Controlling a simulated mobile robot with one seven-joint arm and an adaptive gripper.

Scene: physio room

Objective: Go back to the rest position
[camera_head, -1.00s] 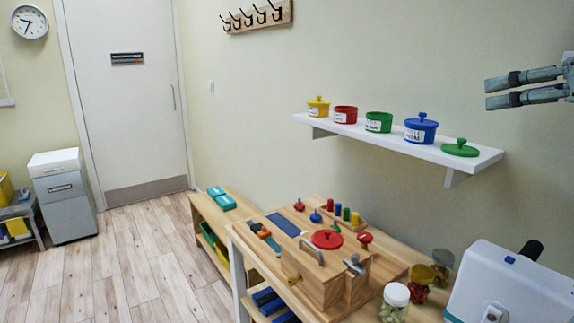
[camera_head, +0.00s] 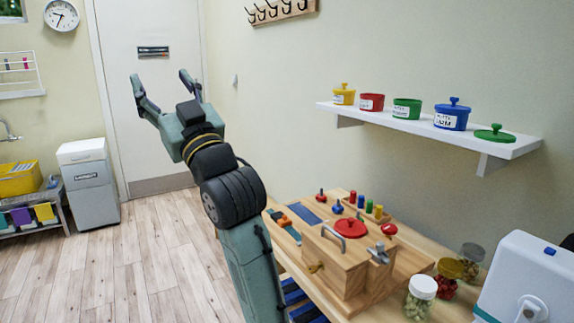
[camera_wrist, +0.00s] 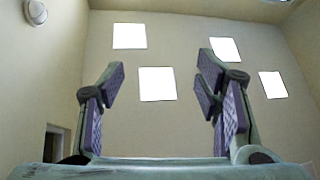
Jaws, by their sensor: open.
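My gripper (camera_head: 163,88) is open and empty, raised in the air in front of the white door in the head view. My arm rises from the bottom middle, left of the wooden bench and its box. In the wrist view my open gripper (camera_wrist: 158,85) has its two fingers wide apart. Nothing is between them, and the ceiling with several bright panels shows behind.
A wall shelf (camera_head: 420,128) at right carries yellow, red, green and blue pots and a loose green lid (camera_head: 494,134). A wooden box (camera_head: 345,262) and jars stand on the bench below.

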